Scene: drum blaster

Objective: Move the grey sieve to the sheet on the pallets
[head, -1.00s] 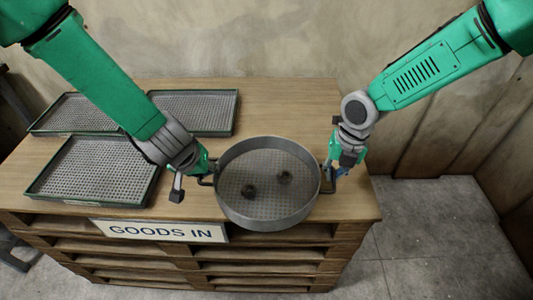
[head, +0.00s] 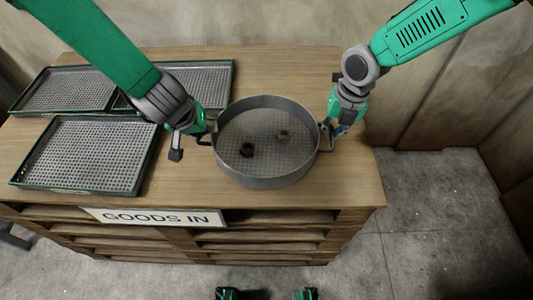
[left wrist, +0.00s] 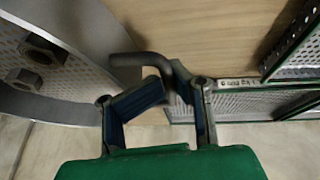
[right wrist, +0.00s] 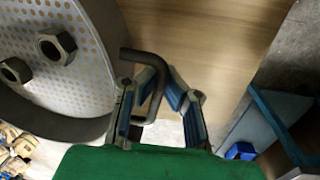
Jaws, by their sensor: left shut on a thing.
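The grey sieve (head: 262,172) is a round pan with a perforated floor and a bent handle on each side. It is level over the front right of the wooden sheet (head: 345,185) on the pallets (head: 265,236); I cannot tell whether it touches the sheet. Two dark nuts (head: 247,149) (head: 283,136) lie in it. My left gripper (head: 205,132) is shut on the left handle, also seen in the left wrist view (left wrist: 130,59). My right gripper (head: 331,131) is at the right handle (right wrist: 155,95), which runs between its fingers; its grip is unclear.
Green-rimmed perforated trays (head: 85,190) (head: 60,68) take up the left of the sheet, with another partly behind my left arm. A GOODS IN sign (head: 157,217) is on the front edge. The sheet behind and right of the sieve is bare. Walls stand behind and right.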

